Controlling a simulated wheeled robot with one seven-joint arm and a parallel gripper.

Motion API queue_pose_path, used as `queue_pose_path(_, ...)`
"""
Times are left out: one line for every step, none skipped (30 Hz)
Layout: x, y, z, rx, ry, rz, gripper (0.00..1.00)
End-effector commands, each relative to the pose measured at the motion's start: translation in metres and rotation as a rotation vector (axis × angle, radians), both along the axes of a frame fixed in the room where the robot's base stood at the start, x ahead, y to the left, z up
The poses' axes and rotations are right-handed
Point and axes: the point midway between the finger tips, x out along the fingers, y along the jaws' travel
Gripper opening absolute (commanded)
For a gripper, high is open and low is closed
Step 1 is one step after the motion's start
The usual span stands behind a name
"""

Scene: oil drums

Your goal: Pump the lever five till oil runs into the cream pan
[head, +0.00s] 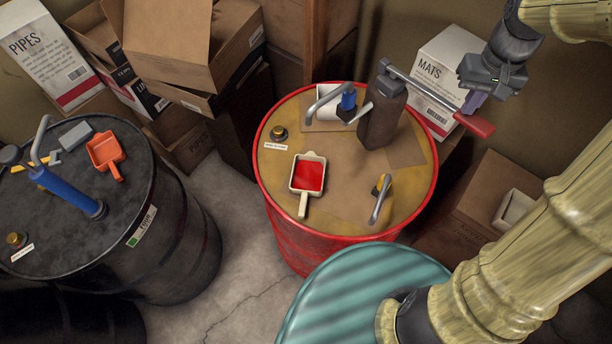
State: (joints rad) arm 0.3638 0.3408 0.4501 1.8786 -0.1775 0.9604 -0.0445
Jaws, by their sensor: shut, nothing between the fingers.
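A red drum (262,178) with a tan top stands in the middle of the head view. On it is a dark brown pump body (382,118), with a long grey lever (425,90) running right to a red grip (474,125). The cream pan (304,201) lies on the drum top, left of centre, its handle toward me; its inside shows red, and I cannot tell if that is oil. My gripper (471,104) is shut and empty, close above the red grip; I cannot tell if they touch.
A blue-and-grey part (348,101), a curved grey pipe (380,202) and a brass cap (278,133) are also on the drum. A black drum (172,235) with an orange pan (105,153) stands left. Boxes (185,45) crowd behind; a teal drum (360,290) stands in front.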

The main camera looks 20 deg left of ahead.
Motion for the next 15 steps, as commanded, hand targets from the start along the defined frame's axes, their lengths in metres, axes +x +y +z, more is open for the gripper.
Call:
queue_pose_path(0.0,-0.001,0.013,-0.001,0.002,-0.001,0.0)
queue_pose_path(0.0,-0.001,0.017,-0.001,0.002,-0.001,0.0)
queue_pose_path(0.0,-0.001,0.022,-0.001,0.002,-0.001,0.0)
queue_pose_path(0.0,-0.001,0.026,-0.001,0.001,-0.001,0.0)
queue_pose_path(0.0,-0.001,0.029,-0.001,0.001,-0.002,0.0)
queue_pose_path(0.0,-0.001,0.035,-0.001,0.001,-0.002,0.0)
queue_pose_path(0.0,-0.001,0.038,-0.001,0.001,-0.002,0.0)
queue_pose_path(0.0,-0.001,0.042,-0.001,0.001,-0.002,0.0)
queue_pose_path(0.0,-0.001,0.048,-0.001,0.001,-0.002,0.0)
queue_pose_path(0.0,-0.001,0.051,-0.002,0.001,-0.002,0.0)
queue_pose_path(0.0,-0.001,0.055,-0.002,0.002,-0.002,0.0)
queue_pose_path(0.0,-0.001,0.06,-0.002,0.002,-0.002,0.0)
queue_pose_path(0.0,-0.002,0.064,-0.002,0.002,-0.002,0.0)
queue_pose_path(0.0,-0.002,0.068,-0.002,0.002,-0.001,0.0)
queue_pose_path(0.0,-0.001,0.072,-0.002,0.002,-0.001,0.0)
